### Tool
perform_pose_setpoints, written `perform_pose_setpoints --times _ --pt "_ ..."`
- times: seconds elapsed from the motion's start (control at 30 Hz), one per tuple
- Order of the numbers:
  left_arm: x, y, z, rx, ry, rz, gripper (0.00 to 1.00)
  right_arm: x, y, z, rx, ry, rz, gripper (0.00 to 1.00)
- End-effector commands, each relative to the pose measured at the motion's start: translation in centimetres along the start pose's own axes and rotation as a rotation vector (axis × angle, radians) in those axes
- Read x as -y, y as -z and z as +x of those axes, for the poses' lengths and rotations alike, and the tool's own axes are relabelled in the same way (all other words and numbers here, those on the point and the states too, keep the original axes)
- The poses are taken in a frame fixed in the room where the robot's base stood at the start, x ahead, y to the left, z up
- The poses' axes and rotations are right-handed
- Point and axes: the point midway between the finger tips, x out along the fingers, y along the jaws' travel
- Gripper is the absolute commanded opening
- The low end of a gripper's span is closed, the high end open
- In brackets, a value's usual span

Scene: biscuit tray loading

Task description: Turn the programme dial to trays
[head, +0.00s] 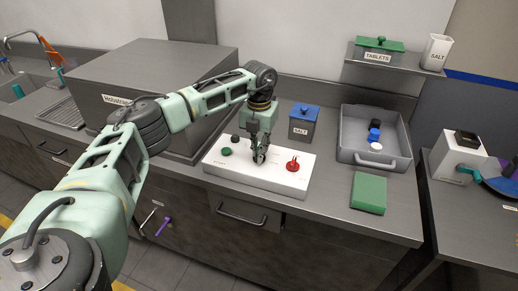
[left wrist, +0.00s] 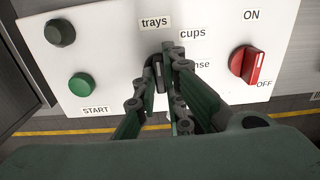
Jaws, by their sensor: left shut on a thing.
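My left gripper (head: 260,155) comes down over the white control panel (head: 225,172) on the counter. In the left wrist view, its fingers (left wrist: 166,68) are shut on the dark programme dial (left wrist: 158,74), which is mostly hidden between them. The label "trays" (left wrist: 154,22) is above the dial, "cups" (left wrist: 193,33) is to its upper right, and a partly covered label ending in "nse" (left wrist: 202,65) is at its right. I cannot tell surely which label the dial points at. My right gripper is not in view.
The panel also has a green START button (left wrist: 82,85), a dark knob (left wrist: 60,33) and a red ON/OFF switch (left wrist: 247,65). A grey tray (head: 350,120) and a green block (head: 369,193) are to the right.

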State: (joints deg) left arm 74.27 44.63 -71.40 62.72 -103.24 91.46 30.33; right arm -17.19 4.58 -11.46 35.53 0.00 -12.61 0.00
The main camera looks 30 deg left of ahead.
Motion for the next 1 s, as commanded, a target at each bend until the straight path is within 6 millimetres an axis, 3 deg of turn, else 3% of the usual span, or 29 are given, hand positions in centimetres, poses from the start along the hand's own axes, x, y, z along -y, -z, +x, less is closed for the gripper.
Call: perform_pose_setpoints --times 0.33,0.37,0.57,0.87,1.0 --pt "0.0 -0.3 -0.3 0.009 0.003 -0.007 0.00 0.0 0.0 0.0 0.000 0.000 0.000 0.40" --pt "0.0 -0.3 -0.3 0.009 0.003 -0.007 0.12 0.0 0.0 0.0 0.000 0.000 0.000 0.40" --pt "0.0 -0.1 -0.2 0.005 0.001 -0.005 0.28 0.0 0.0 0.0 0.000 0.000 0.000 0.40" --pt "0.0 -0.1 -0.2 0.003 0.001 -0.003 0.28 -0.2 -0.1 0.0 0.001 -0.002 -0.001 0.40" --pt "0.0 -0.1 -1.4 0.004 0.001 -0.003 0.28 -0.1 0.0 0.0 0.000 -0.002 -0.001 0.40"
